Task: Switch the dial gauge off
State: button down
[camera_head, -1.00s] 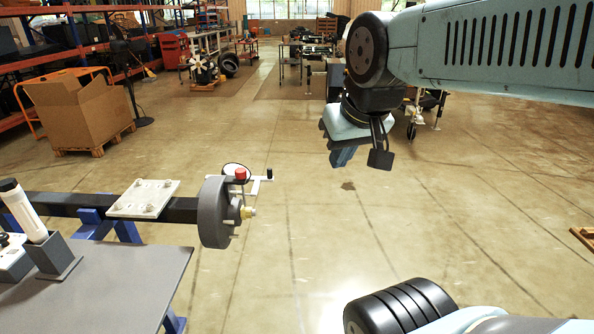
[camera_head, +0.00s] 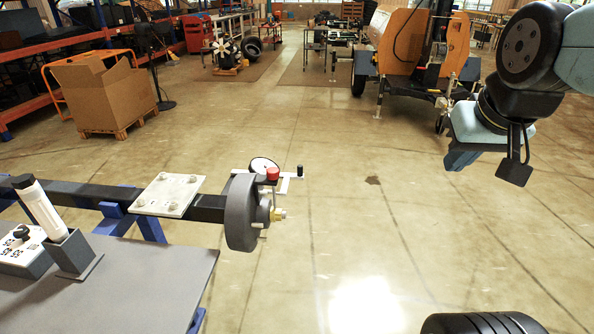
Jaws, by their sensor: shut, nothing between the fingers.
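The dial gauge (camera_head: 263,165) has a round white face and sits at the top of a dark grey disc (camera_head: 241,213) on the end of a dark bar. A red knob (camera_head: 272,174) is just in front of it, and a thin white bracket with a black end piece extends to the right. Any switch on the gauge is too small to make out. My gripper (camera_head: 460,159) hangs at the upper right, well apart from the gauge, pointing down.
An orange trailer (camera_head: 408,42) stands at the back right. A cardboard box (camera_head: 100,95) sits at the left. The middle floor is clear.

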aim_at(259, 165)
jog(key=u, duration=0.1)
jog(key=k, duration=1.4)
jog(key=u, duration=0.3)
jog(key=i, duration=1)
jog(key=u, duration=0.05)
